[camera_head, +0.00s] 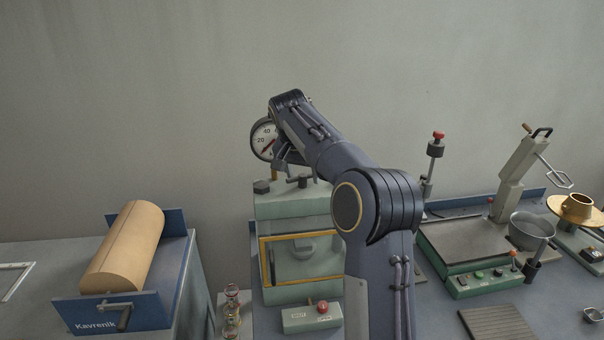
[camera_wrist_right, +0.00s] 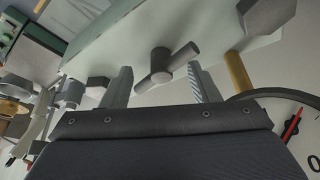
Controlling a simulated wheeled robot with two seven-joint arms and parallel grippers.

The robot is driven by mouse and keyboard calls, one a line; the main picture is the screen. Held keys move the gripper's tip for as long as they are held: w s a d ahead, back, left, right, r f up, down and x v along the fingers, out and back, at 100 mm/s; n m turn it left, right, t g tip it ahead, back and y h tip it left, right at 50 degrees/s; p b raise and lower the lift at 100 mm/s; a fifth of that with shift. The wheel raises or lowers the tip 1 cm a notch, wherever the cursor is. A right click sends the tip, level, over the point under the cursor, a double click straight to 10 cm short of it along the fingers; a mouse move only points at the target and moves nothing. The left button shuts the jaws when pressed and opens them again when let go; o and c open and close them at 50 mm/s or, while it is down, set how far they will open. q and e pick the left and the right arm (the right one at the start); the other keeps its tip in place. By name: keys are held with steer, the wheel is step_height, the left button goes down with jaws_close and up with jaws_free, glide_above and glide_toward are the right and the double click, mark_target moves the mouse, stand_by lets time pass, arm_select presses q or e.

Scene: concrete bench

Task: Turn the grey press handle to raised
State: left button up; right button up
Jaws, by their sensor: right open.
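A grey T-shaped handle (camera_wrist_right: 168,65) stands on the pale green press (camera_wrist_right: 110,35). In the head view it is a small dark bar (camera_head: 300,181) on top of the press body (camera_head: 290,207). My right gripper (camera_head: 287,168) is over the press top, close to the handle, and partly hidden by my own arm. In the right wrist view its two fingers (camera_wrist_right: 163,84) are apart, with the handle showing between them. Whether they touch it I cannot tell. My left gripper is not in view.
A round gauge (camera_head: 264,140) stands close beside my right wrist. A control box with a red button (camera_head: 323,307) is in front of the press. A blue roll holder (camera_head: 95,311) is at left. A green plate machine (camera_head: 480,283) and a metal pot (camera_head: 532,227) are at right.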

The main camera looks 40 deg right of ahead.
steer(key=shift+c, duration=0.4)
jaws_close()
